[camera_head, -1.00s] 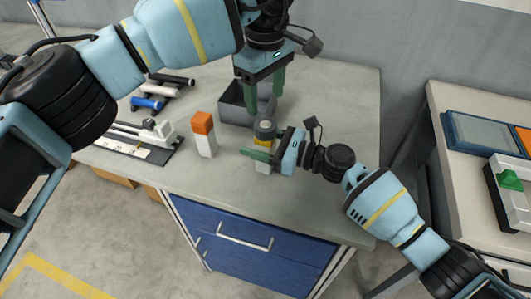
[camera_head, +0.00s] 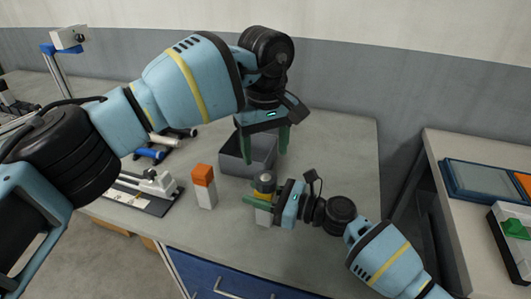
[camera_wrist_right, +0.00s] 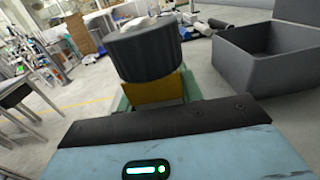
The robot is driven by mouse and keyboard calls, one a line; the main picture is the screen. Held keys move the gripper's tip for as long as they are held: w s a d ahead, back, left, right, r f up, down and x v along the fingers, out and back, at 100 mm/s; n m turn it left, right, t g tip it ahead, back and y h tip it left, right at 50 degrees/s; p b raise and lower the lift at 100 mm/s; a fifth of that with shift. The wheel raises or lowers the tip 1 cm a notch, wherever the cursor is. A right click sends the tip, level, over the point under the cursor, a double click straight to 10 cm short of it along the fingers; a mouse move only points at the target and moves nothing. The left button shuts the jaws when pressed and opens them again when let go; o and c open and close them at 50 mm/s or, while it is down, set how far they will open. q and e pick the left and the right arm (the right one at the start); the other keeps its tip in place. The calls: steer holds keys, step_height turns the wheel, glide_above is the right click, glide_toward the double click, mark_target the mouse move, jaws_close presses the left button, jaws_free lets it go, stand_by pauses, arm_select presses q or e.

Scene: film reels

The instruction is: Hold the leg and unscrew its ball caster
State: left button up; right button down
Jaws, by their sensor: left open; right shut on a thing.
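The leg (camera_head: 263,217) stands upright on the grey bench, a pale block with a yellow upper part (camera_head: 262,189). The dark grey ball caster (camera_head: 266,178) sits on its top. In the right wrist view the caster (camera_wrist_right: 145,52) is a large dark cylinder above the yellow part (camera_wrist_right: 155,88). My right gripper (camera_head: 259,202) comes in from the right and is shut on the leg below the caster. My left gripper (camera_head: 265,143) is open and empty, pointing down over the grey bin, behind and above the caster. The caster's underside is hidden.
An open grey bin (camera_head: 232,163) stands just behind the leg. A white block with an orange top (camera_head: 203,186) stands to its left. A dark fixture board (camera_head: 150,203) and several small rollers lie farther left. A second table (camera_head: 445,185) is at the right.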

mark_target(266, 177)
arm_select(q)
steer(key=m, duration=0.4)
steer(key=shift+m, duration=0.4)
steer(key=m, duration=0.3)
steer(key=shift+m, duration=0.4)
steer(key=shift+f, duration=4)
steer(key=shift+c, duration=0.3)
